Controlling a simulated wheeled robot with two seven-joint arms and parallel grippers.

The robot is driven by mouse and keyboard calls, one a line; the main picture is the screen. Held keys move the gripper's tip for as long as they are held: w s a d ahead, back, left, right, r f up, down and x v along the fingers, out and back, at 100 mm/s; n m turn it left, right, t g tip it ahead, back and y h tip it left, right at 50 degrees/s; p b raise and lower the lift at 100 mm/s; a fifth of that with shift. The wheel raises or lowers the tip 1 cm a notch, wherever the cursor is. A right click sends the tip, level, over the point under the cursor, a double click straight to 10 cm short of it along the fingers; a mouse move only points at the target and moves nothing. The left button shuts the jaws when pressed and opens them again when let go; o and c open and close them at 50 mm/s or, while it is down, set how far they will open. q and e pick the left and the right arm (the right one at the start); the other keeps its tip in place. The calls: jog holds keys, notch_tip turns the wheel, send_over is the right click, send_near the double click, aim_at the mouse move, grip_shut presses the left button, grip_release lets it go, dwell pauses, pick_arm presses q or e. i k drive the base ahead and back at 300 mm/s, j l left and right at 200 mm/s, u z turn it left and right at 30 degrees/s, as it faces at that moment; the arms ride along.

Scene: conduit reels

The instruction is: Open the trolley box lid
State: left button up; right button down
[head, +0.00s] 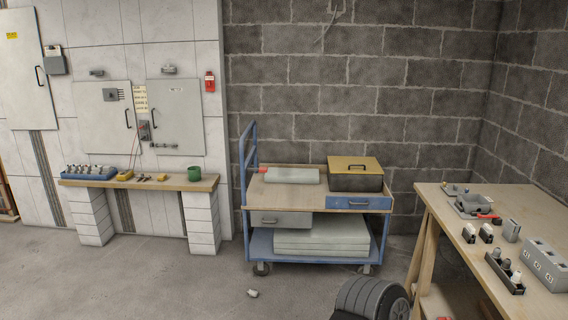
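The trolley (290,201) stands against the grey block wall near the middle of the head view, with a blue frame and a wooden top. On the right of its top sits a dark box (355,184). A yellowish lid (354,163) with a dark handle (358,167) on it lies flat over the box and looks closed. Neither of my grippers is in view.
A grey slab (292,175) lies on the trolley top, left of the box. A workbench (447,243) with several parts stands at the right. The floor at left is clear.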

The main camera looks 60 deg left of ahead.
aim_at(343, 164)
jog(key=u, duration=1.45)
jog(key=i+j+u, duration=0.25)
jog(key=i, duration=0.55)
jog(key=i+u, duration=0.25)
jog(key=i, duration=0.6)
jog(key=i+z, duration=0.2)
jog(key=i, duration=0.2)
jog(key=i+j+z, duration=0.2)
jog(key=i, duration=0.2)
jog(key=i+j+z, duration=0.2)
jog(key=i, duration=0.2)
jog(key=i+j+z, duration=0.15)
jog(key=i+z, duration=0.15)
jog(key=z, duration=0.2)
jog(key=i+j+z, duration=0.25)
jog(key=z, duration=0.2)
jog(key=i+j+z, duration=0.2)
jog(key=j+z, duration=0.15)
jog(key=z, duration=0.15)
jog(key=i+j+z, duration=0.1)
jog(key=j+z, duration=0.35)
jog(key=l, duration=0.1)
